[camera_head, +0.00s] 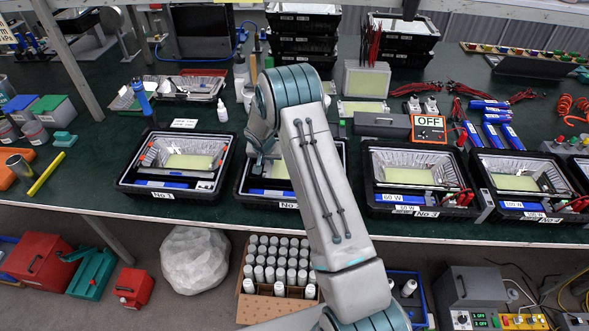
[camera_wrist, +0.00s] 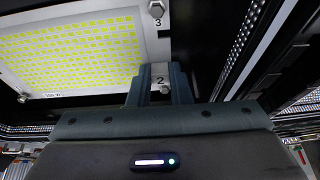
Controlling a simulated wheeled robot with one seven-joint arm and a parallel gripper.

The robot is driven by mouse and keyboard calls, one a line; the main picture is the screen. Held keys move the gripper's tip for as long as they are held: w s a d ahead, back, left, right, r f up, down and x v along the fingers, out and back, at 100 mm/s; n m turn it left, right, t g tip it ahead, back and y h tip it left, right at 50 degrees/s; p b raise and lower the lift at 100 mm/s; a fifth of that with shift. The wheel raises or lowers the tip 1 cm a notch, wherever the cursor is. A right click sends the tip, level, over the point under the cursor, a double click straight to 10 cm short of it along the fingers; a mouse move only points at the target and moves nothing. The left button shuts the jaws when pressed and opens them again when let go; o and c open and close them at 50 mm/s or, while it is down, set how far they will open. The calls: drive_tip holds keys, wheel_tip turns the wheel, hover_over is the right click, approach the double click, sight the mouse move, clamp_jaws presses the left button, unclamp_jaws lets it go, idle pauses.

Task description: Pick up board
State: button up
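A white board (camera_wrist: 70,55) with rows of yellow LEDs lies in a dark housing and fills the upper left of the wrist view. In the head view a board (camera_head: 280,170) shows in the second housing (camera_head: 256,199), partly hidden by my arm. My gripper (camera_wrist: 160,72) is at the board's corner marked 2. Its fingers are apart, with the marked corner and a screw (camera_wrist: 165,89) seen between them. I cannot tell whether they touch the board.
Housings No 1 (camera_head: 125,187) and No 3 (camera_head: 377,211) flank the second one, and another stands further right. Black trays (camera_head: 303,22) are stacked behind. The housing's wall is close to my gripper.

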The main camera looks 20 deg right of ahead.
drive_tip(key=shift+r, duration=0.1)
clamp_jaws()
wheel_tip(320, 180, up, 10)
drive_tip(key=b, duration=0.2)
drive_tip(key=shift+s, duration=0.1)
idle(0.4)
